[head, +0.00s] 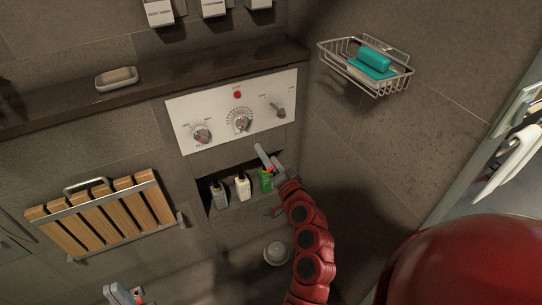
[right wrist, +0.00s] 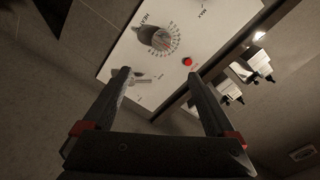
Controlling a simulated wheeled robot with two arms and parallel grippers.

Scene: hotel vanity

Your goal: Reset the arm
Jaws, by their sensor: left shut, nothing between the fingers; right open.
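My right gripper (head: 268,163), at the end of a curved red arm, is in front of the wall below the white control panel (head: 184,112). In the right wrist view its two dark fingers (right wrist: 160,80) are spread with nothing between them. The panel (right wrist: 120,60) lies beyond the fingertips, with a dial and a red button in sight. My left gripper (head: 124,293) shows only partly at the bottom edge of the head view, low and to the left. It is shut and empty.
Several small bottles (head: 242,187) stand in a niche close to my right gripper. A wire basket (head: 398,82) with a teal soap bar (head: 376,60) hangs at the upper right. A slatted wooden seat (head: 108,208) is at the left. A ledge (head: 190,80) runs above the panel.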

